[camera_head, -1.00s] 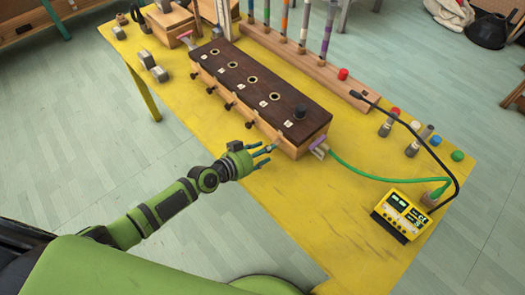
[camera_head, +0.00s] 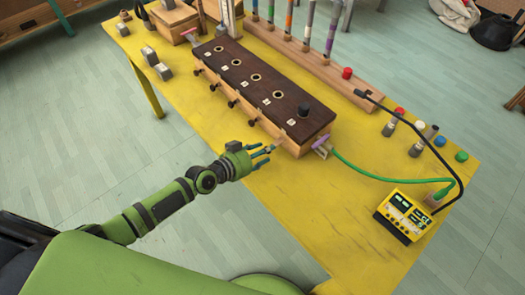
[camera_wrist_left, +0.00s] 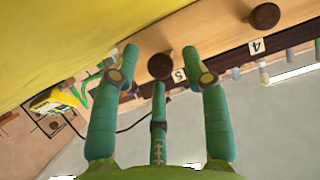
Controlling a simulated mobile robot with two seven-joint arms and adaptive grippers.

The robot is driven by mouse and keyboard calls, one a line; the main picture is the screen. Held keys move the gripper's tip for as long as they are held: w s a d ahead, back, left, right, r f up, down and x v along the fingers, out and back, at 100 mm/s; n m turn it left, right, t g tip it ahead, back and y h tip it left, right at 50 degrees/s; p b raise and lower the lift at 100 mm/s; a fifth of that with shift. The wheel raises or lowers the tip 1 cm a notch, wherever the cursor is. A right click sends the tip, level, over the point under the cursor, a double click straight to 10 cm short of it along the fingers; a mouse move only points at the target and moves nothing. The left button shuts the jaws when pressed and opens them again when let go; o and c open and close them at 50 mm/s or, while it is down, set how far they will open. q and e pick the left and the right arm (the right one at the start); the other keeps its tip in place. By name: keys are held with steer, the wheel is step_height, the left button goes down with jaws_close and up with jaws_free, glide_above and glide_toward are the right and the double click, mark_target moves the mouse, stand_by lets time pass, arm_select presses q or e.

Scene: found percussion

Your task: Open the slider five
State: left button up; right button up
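The long wooden box (camera_head: 262,88) with a dark top and holes lies on the yellow table. Small dark knobs line its near side. In the left wrist view, the round brown knob of slider five (camera_wrist_left: 161,66) sits beside a label "5" (camera_wrist_left: 179,75). My left gripper (camera_head: 268,153) is at the box's near right end. Its three green fingers (camera_wrist_left: 160,62) are spread around the knob in the wrist view, with no clear contact. In the head view the fingers partly hide that knob. Slider five looks flush with its neighbours. My right gripper is not in view.
Knob four (camera_wrist_left: 265,16) with its label "4" is close beside. A purple clamp-like piece (camera_head: 322,147) with a green cable (camera_head: 375,178) is at the box's right end. A yellow meter (camera_head: 404,215) stands at right. The table's near part (camera_head: 300,215) is clear.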

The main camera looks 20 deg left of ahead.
arm_select(q)
steer(key=v, duration=1.2)
stand_by(0.5)
steer(key=s+a+f+n+g+y, duration=0.1)
steer(key=s+a+f+y, duration=0.2)
steer(key=f, duration=0.6)
steer(key=s+a+f+n+g+y, duration=0.1)
steer(key=s+a+f+n+g, duration=0.2)
steer(key=f, duration=0.6)
steer(key=s+a+f+y, duration=0.2)
steer(key=s+a+f, duration=0.25)
steer(key=f, duration=0.45)
steer(key=s+d+f+g, duration=0.2)
steer(key=s+f, duration=0.1)
steer(key=s, duration=0.4)
steer(key=s+d+f+g+y, duration=0.1)
steer(key=s+f, duration=0.3)
steer(key=s, duration=0.4)
steer(key=s+d+f+g, duration=0.3)
steer(key=s+d+f, duration=0.1)
steer(key=s, duration=0.4)
steer(key=shift+s, duration=0.2)
